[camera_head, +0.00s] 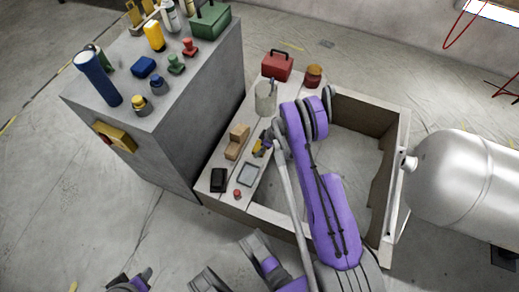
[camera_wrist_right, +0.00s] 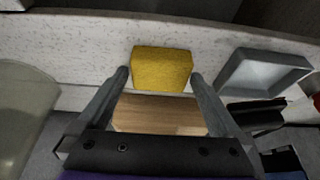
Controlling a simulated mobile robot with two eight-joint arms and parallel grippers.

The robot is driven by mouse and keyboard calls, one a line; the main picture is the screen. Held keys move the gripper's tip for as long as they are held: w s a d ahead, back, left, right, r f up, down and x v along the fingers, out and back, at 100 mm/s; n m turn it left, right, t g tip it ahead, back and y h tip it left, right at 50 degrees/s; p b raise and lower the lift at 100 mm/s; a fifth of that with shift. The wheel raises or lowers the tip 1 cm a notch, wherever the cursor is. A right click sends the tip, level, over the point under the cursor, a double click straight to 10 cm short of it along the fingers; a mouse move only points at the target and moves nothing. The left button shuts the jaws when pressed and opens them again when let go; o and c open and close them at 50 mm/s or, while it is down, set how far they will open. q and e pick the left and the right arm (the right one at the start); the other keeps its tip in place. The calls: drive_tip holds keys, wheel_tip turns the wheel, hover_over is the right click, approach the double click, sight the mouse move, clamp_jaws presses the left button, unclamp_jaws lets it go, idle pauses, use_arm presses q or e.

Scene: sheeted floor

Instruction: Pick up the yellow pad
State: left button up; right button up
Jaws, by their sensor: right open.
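The yellow pad (camera_wrist_right: 162,70) is a small yellow block on the pale ledge in the right wrist view. In the head view, a bit of it (camera_head: 257,148) shows beside my right gripper (camera_head: 265,143), which partly covers it. My right gripper is open, with one fingertip to each side of the pad in the wrist view (camera_wrist_right: 160,77). I cannot tell whether the fingertips touch it. A purple and dark part at the bottom left of the head view seems to be my left gripper (camera_head: 130,282); its jaws are unclear.
A wooden block (camera_wrist_right: 160,115) lies close to the pad. A grey tray (camera_wrist_right: 265,76), a black item (camera_head: 218,180) and a small red knob (camera_head: 237,194) are nearby. A pale cup (camera_head: 265,98) and red toolbox (camera_head: 277,66) stand farther back. A grey cabinet (camera_head: 170,150) rises at left.

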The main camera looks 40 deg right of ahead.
drive_tip(key=c, duration=1.1)
wheel_tip(320, 180, up, 10)
drive_tip(key=p, duration=0.2)
drive_tip(key=shift+p, duration=0.3)
